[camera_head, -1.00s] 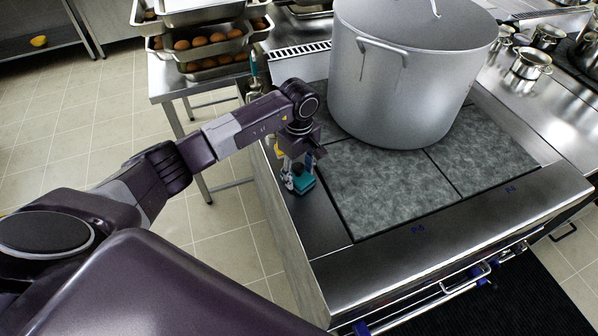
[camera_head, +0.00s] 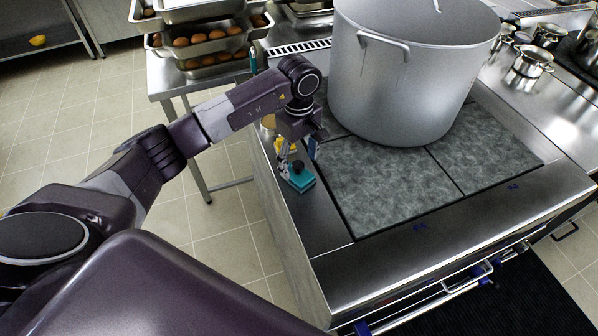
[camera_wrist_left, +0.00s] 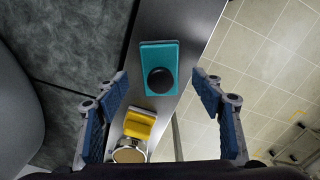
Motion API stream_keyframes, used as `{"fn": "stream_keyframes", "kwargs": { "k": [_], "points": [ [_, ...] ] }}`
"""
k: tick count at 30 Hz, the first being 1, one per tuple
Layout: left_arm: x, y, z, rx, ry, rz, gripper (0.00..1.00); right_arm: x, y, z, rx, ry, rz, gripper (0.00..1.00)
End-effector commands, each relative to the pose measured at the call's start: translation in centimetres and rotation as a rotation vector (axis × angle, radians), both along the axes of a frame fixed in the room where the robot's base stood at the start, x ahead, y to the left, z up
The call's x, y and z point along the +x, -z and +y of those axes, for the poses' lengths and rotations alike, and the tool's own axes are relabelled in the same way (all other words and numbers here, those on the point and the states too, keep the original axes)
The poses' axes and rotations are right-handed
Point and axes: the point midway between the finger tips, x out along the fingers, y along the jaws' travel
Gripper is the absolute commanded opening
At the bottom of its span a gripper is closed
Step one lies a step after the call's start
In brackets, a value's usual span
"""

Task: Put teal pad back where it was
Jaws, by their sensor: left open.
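The teal pad (camera_head: 302,181), a flat rectangular block with a round black knob, lies on the steel strip at the left edge of the cooktop. It also shows in the left wrist view (camera_wrist_left: 172,52), clear of both fingers. My left gripper (camera_head: 298,156) is open and empty, just above and behind the pad; in the left wrist view its blue-padded fingers (camera_wrist_left: 162,92) are spread wide, with the knob beyond and between them. My right gripper is not in view.
A yellow block (camera_wrist_left: 140,122) and a round tan-topped item (camera_wrist_left: 130,154) stand on the same strip behind the pad. A big stockpot (camera_head: 400,90) stands on the grey cooktop plates (camera_head: 385,185). Trays of eggs (camera_head: 205,45) are at the back left. The front strip is clear.

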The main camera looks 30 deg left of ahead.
Motion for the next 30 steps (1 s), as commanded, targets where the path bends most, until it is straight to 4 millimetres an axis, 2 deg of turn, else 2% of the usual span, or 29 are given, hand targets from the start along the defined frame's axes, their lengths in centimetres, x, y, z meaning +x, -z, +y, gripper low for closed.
{"fn": "stream_keyframes", "kwargs": {
  "k": [1,6,12,18,30],
  "points": [
    [0.2,-0.9,0.0,0.001,0.002,-0.008,0.62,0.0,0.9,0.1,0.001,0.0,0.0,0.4],
    [0.1,-4.4,0.0,0.002,0.0,-0.005,0.62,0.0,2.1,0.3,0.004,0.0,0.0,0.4],
    [0.0,-7.1,0.0,0.001,0.001,0.0,0.62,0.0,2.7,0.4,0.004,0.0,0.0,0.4],
    [-0.1,-7.8,0.0,0.0,0.0,0.001,0.62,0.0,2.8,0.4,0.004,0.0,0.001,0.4],
    [0.0,-7.7,0.0,0.0,0.0,0.001,0.62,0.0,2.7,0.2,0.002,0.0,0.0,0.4]
  ]
}}
